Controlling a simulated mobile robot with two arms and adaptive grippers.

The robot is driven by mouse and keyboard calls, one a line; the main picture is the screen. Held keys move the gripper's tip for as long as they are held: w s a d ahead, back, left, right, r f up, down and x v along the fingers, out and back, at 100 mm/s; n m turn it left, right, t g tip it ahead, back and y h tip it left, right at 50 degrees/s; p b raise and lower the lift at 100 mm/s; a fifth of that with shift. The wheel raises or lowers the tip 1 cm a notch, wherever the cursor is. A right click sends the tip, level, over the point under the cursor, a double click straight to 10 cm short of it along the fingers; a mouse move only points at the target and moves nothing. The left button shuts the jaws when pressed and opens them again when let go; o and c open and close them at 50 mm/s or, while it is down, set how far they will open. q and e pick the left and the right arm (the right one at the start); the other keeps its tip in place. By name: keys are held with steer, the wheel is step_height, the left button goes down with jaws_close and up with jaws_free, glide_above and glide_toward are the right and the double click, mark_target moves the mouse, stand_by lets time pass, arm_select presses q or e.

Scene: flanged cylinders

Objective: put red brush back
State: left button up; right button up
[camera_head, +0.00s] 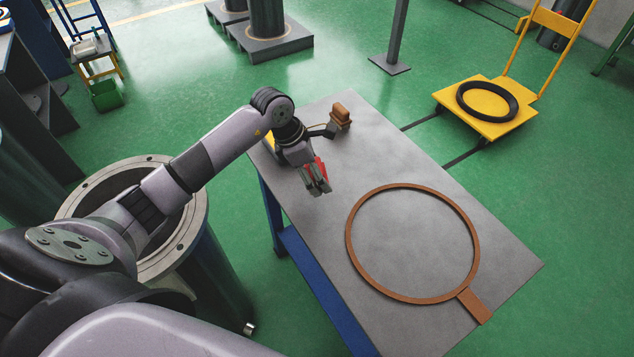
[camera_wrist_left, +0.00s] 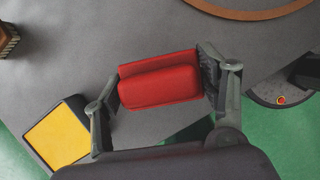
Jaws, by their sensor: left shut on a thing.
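The red brush (camera_wrist_left: 160,82) is a rounded red block, held between the two fingers of my left gripper (camera_wrist_left: 158,90) in the left wrist view. In the head view, only a small red part of the brush (camera_head: 321,169) shows beside the fingers. My left gripper (camera_head: 318,187) is shut on it, over the far left part of the grey table (camera_head: 310,228). The gap between the brush and the tabletop is hard to judge. My right gripper is not in view.
A brown-wooden brush (camera_head: 340,115) stands near the table's far corner. A yellow block with dark sides (camera_wrist_left: 58,136) is close to my left gripper. A brown ring with a tab (camera_head: 351,258) lies on the table. An open flanged cylinder (camera_head: 84,197) stands left of the table.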

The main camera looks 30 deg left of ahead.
arm_select(q)
step_height(320, 180, down, 4)
steer(key=shift+f+p, duration=0.25)
steer(key=shift+p, duration=0.05)
steer(key=shift+f, duration=0.25)
steer(key=shift+f, duration=0.1)
steer(key=shift+f+b, duration=0.15)
steer(key=shift+b, duration=0.15)
steer(key=o, duration=1.1)
